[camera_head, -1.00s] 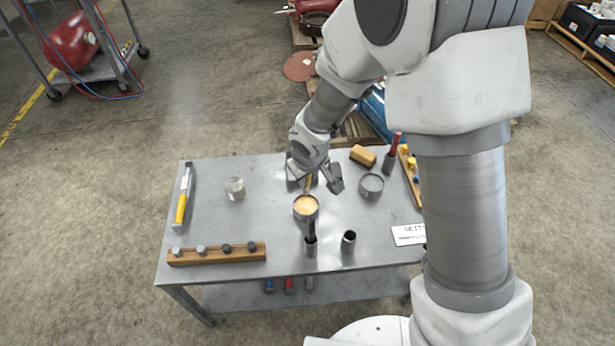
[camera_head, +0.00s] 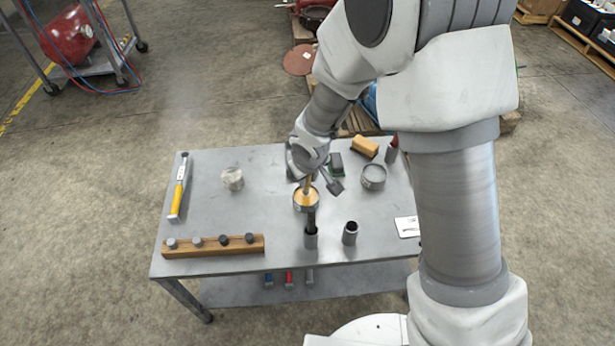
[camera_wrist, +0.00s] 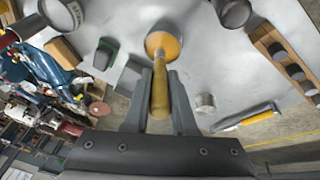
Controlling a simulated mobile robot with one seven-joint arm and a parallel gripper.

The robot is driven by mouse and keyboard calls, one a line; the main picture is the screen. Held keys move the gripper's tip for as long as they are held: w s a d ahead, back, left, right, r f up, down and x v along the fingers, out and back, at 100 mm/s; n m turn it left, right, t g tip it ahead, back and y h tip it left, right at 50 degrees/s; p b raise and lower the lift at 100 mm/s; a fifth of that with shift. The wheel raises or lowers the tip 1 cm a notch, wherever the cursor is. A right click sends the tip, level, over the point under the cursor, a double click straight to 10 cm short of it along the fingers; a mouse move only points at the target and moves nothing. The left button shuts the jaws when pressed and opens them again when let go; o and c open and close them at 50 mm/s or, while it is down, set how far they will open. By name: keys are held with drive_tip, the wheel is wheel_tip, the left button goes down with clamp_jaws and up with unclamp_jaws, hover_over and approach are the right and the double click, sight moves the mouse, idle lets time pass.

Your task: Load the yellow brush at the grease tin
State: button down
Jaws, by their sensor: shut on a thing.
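My gripper (camera_head: 320,184) is shut on the yellow brush (camera_wrist: 160,94), jaws on either side of its handle. The brush (camera_head: 307,186) points down at the grease tin (camera_head: 306,206), a round grey tin with orange-tan grease. In the wrist view, the brush's lower end overlaps the grease in the tin (camera_wrist: 148,45). The bristles are hidden, so I cannot tell how deep they sit. The tin stands on the grey metal table (camera_head: 260,215), near its middle.
Close in front of the tin are a holder with a dark brush (camera_head: 311,238) and an empty holder (camera_head: 349,234). A second grey tin (camera_head: 374,180) stands to the right. A wooden peg rail (camera_head: 213,250) and a yellow-handled tool (camera_head: 177,200) lie left.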

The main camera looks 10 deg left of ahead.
drive_tip(key=shift+f+b, duration=0.65)
drive_tip(key=shift+b, duration=0.15)
idle(1.9)
drive_tip(key=shift+r+p, duration=2.75)
drive_tip(key=shift+r, duration=0.9)
drive_tip(key=shift+d, duration=0.1)
